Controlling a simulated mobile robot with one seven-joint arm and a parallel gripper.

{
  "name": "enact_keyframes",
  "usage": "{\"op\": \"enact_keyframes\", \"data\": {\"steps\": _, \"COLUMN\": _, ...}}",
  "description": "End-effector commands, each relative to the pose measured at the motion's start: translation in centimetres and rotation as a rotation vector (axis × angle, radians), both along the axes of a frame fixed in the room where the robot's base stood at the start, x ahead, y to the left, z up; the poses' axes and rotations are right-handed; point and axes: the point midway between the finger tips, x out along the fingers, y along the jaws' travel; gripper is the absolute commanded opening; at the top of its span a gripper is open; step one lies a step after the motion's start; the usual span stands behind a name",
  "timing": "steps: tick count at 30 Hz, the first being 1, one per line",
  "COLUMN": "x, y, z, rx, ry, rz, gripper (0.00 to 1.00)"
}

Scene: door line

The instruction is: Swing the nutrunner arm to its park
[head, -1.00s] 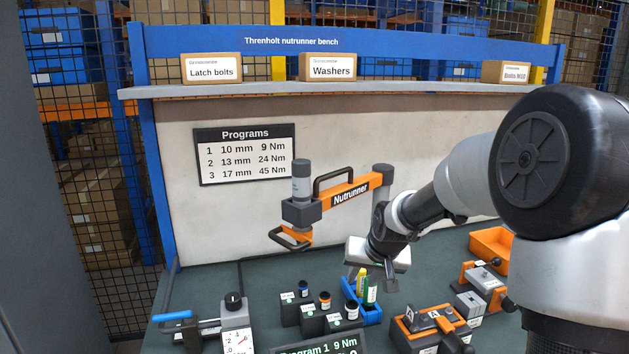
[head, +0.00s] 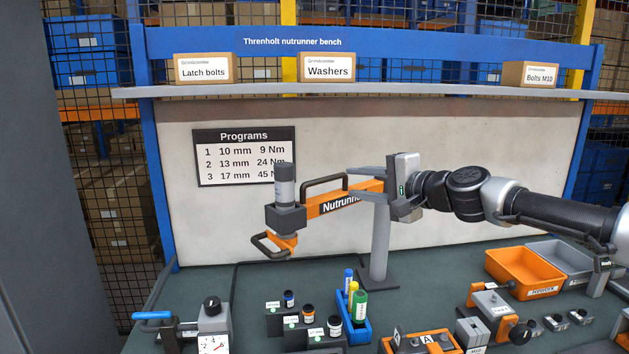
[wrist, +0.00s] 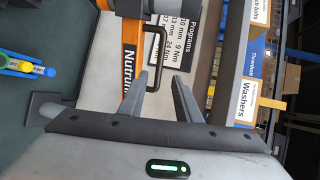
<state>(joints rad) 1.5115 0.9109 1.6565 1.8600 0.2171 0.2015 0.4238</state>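The orange nutrunner arm (head: 338,200) reaches left from its grey post (head: 380,240). It carries a black loop handle (head: 323,182) on top and a grey spindle (head: 285,188) with an orange-and-black grip at its left end. My gripper (head: 346,183) is at beam height near the post, its fingers pointing left and apart. In the wrist view the open, empty fingers (wrist: 160,88) point toward the black loop handle (wrist: 157,45), which lies just beyond the tips. The orange beam (wrist: 131,50) runs left of it. I cannot make out a park for the arm.
A shelf (head: 400,91) runs above.

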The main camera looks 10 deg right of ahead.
Motion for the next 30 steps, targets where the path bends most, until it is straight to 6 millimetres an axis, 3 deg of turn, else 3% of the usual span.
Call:
{"op": "enact_keyframes", "data": {"steps": 18, "x": 11.0, "y": 6.6, "z": -2.5, "rx": -0.003, "ry": 0.000, "rz": 0.003, "gripper": 0.31}}
{"op": "enact_keyframes", "data": {"steps": 24, "x": 12.8, "y": 7.5, "z": -3.0, "rx": -0.003, "ry": 0.001, "rz": 0.001, "gripper": 0.31}}
{"op": "enact_keyframes", "data": {"steps": 30, "x": 13.3, "y": 7.7, "z": -3.1, "rx": -0.004, "ry": 0.001, "rz": 0.000, "gripper": 0.31}}
